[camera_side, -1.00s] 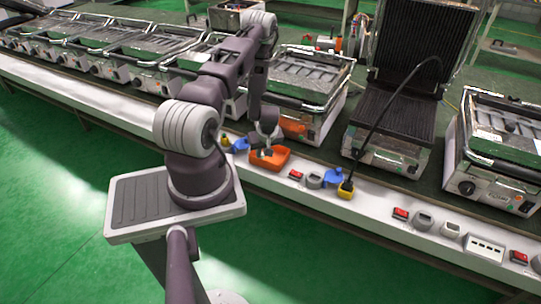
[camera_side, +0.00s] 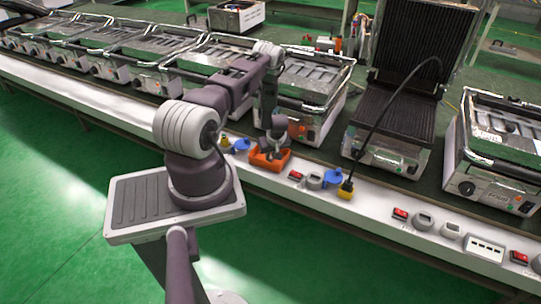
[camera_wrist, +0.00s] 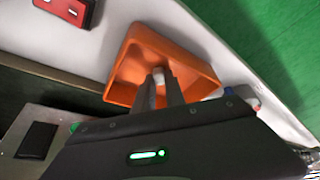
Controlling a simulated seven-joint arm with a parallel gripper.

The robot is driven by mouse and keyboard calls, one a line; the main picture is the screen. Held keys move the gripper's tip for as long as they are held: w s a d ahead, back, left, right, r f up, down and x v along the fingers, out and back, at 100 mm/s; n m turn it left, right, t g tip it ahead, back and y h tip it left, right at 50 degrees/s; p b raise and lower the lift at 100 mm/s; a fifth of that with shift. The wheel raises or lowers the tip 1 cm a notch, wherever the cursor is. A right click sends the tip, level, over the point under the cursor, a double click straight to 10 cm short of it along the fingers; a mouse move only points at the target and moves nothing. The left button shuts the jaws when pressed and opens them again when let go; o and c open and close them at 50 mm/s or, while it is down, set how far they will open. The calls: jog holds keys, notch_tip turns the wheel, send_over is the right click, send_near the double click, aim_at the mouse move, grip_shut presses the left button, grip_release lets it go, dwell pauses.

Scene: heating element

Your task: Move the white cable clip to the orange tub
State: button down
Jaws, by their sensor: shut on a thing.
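The orange tub (camera_side: 256,163) sits on the white ledge in front of the grills. In the wrist view the tub (camera_wrist: 196,62) is open toward me. My gripper (camera_side: 272,156) reaches down into or just over it; the wrist view shows my gripper (camera_wrist: 166,82) with its two fingers close together over the tub's interior. A small pale piece, the white cable clip (camera_wrist: 158,73), shows at the fingertips, and the fingers are shut on it. Most of the clip is hidden by the fingers. In the side view the clip is too small to make out.
A red switch (camera_side: 296,175), a grey fitting (camera_side: 314,181) and a blue part (camera_side: 334,176) lie right of the tub. A yellow plug (camera_side: 346,192) with a black cable is beyond. Another blue part (camera_side: 241,145) is close on the left. Grills stand behind.

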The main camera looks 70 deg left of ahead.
jog(key=c, duration=1.4)
grip_release()
jog(key=shift+f, duration=0.1)
jog(key=v, duration=1.2)
